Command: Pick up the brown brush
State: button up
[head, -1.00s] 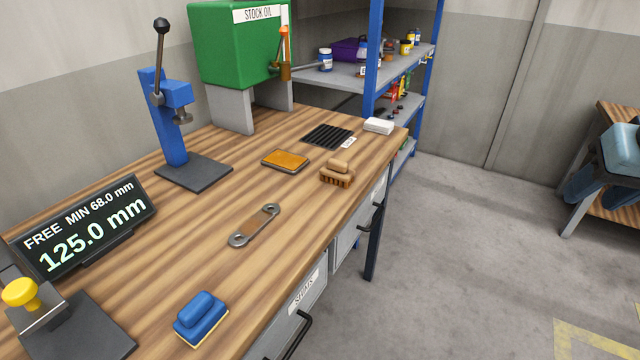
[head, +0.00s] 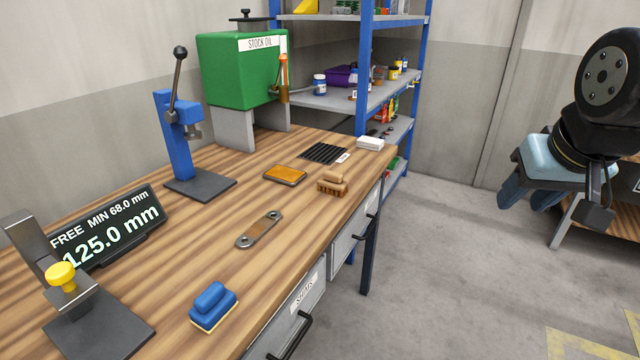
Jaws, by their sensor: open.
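The brown brush (head: 332,186) lies on the wooden workbench (head: 215,270), near its right edge toward the far end. It has a rounded handle on top and a ridged lower part. My gripper (head: 529,193) hangs at the right of the head view, its dark blue fingers pointing down and spread apart. It is empty, well to the right of the brush and the bench, and touches neither.
An orange-topped pad (head: 285,174), a black grille (head: 325,153) and a white block (head: 371,143) lie near the brush. A metal link (head: 259,230) and a blue brush (head: 213,304) lie nearer. A blue press (head: 178,140) and green oil tank (head: 243,85) stand behind.

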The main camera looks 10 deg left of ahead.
aim_at(332, 183)
jog(key=z, duration=0.05)
jog(key=i, duration=1)
jog(key=u, duration=0.1)
